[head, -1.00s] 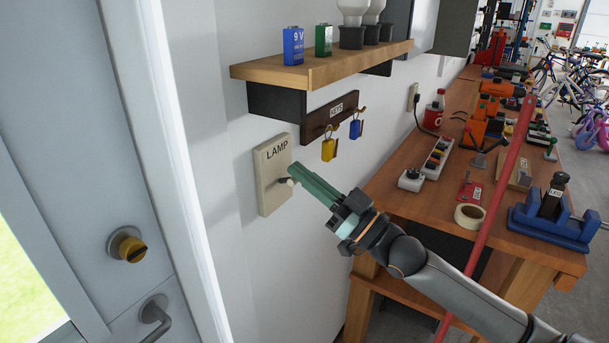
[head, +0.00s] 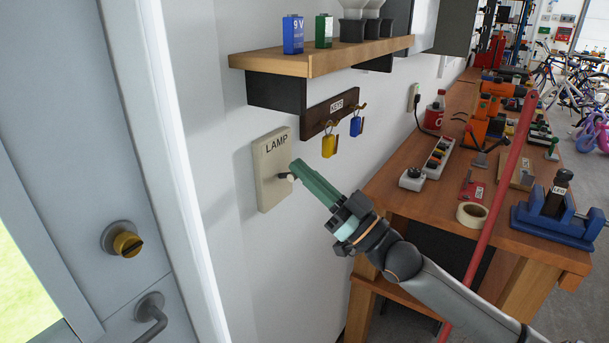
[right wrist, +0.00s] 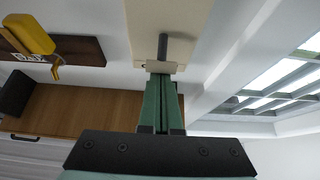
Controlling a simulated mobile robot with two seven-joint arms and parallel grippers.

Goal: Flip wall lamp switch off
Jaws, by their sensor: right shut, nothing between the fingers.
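The beige wall switch plate marked LAMP (head: 269,186) is on the white wall beside the door frame. In the right wrist view the lever shows as a dark stem (right wrist: 163,47) with a pale crosspiece (right wrist: 161,67). My right gripper (head: 295,166) is shut and empty, its green fingertips just above and right of the lever tip. In the right wrist view the fingertips (right wrist: 161,77) overlap the crosspiece; I cannot tell whether they touch. My left gripper is out of view.
A wooden shelf (head: 325,60) with batteries and bulbs juts out above the plate. A key rack (head: 331,114) with yellow and blue keys hangs to its right. A cluttered workbench (head: 407,205) stands right; the door (head: 60,130) is left.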

